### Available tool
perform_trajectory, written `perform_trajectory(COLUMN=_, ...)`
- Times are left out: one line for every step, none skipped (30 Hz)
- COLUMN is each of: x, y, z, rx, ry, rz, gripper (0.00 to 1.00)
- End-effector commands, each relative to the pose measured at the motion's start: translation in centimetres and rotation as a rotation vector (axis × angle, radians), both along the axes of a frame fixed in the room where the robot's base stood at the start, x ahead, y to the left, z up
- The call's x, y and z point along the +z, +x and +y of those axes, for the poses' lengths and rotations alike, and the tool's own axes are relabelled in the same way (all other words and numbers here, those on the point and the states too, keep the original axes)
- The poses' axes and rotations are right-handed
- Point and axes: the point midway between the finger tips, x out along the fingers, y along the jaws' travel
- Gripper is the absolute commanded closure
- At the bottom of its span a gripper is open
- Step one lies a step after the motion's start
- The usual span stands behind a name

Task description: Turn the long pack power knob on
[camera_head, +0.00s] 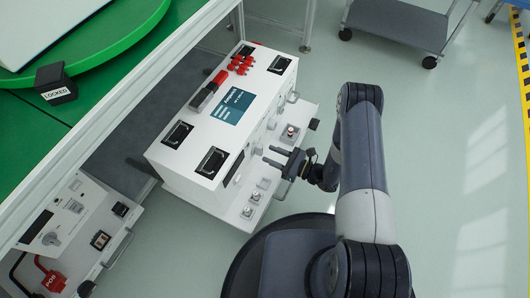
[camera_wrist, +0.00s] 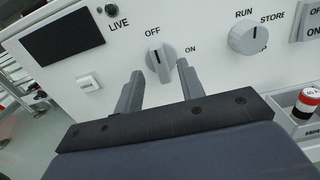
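A grey rotary knob (camera_wrist: 159,56) with OFF and ON printed above it is on the white front panel in the wrist view. Its raised grip leans toward OFF. My gripper (camera_wrist: 160,68) is open, one finger at each lower side of this knob; I cannot tell if they touch it. In the head view my gripper (camera_head: 268,155) points at the front face of the long white pack (camera_head: 190,155), and the knob cannot be made out clearly there.
A RUN/STORE knob (camera_wrist: 248,37) is to the right. A second white unit (camera_head: 60,225) is at the lower left, and a grey cart (camera_head: 400,22) is behind.

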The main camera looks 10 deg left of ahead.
Motion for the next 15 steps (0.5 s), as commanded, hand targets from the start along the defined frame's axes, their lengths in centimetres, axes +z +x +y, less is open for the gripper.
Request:
perform_trajectory(x=-0.1, y=0.2, z=0.8, rx=0.004, ry=0.000, rz=-0.002, gripper=0.63)
perform_trajectory(x=-0.1, y=0.3, z=1.2, rx=0.004, ry=0.000, rz=-0.003, gripper=0.63)
perform_trajectory(x=-0.1, y=0.5, z=1.6, rx=0.002, ry=-0.001, rz=-0.003, gripper=0.63)
perform_trajectory(x=-0.1, y=0.6, z=1.9, rx=0.003, ry=-0.001, rz=-0.002, gripper=0.63)
perform_trajectory(x=-0.1, y=0.7, z=2.2, rx=0.003, ry=-0.002, rz=-0.002, gripper=0.63)
perform_trajectory(x=-0.1, y=0.8, z=2.4, rx=0.001, ry=-0.001, rz=-0.001, gripper=0.63)
perform_trajectory(x=-0.1, y=0.9, z=2.6, rx=0.001, ry=-0.001, rz=-0.001, gripper=0.63)
perform_trajectory(x=-0.1, y=0.9, z=2.8, rx=0.002, ry=-0.001, rz=0.000, gripper=0.63)
perform_trajectory(x=0.0, y=1.0, z=2.9, rx=0.002, ry=-0.001, rz=0.000, gripper=0.63)
perform_trajectory(x=0.0, y=1.0, z=3.0, rx=0.001, ry=-0.001, rz=0.000, gripper=0.63)
perform_trajectory(x=0.0, y=1.0, z=3.1, rx=0.000, ry=-0.001, rz=0.000, gripper=0.63)
perform_trajectory(x=0.0, y=1.1, z=3.1, rx=0.000, ry=-0.001, rz=0.000, gripper=0.63)
perform_trajectory(x=0.0, y=1.1, z=3.1, rx=-0.001, ry=0.000, rz=0.000, gripper=0.63)
perform_trajectory(x=0.0, y=1.1, z=3.1, rx=-0.001, ry=0.000, rz=0.000, gripper=0.63)
perform_trajectory(x=0.0, y=1.1, z=3.1, rx=-0.001, ry=0.000, rz=0.000, gripper=0.63)
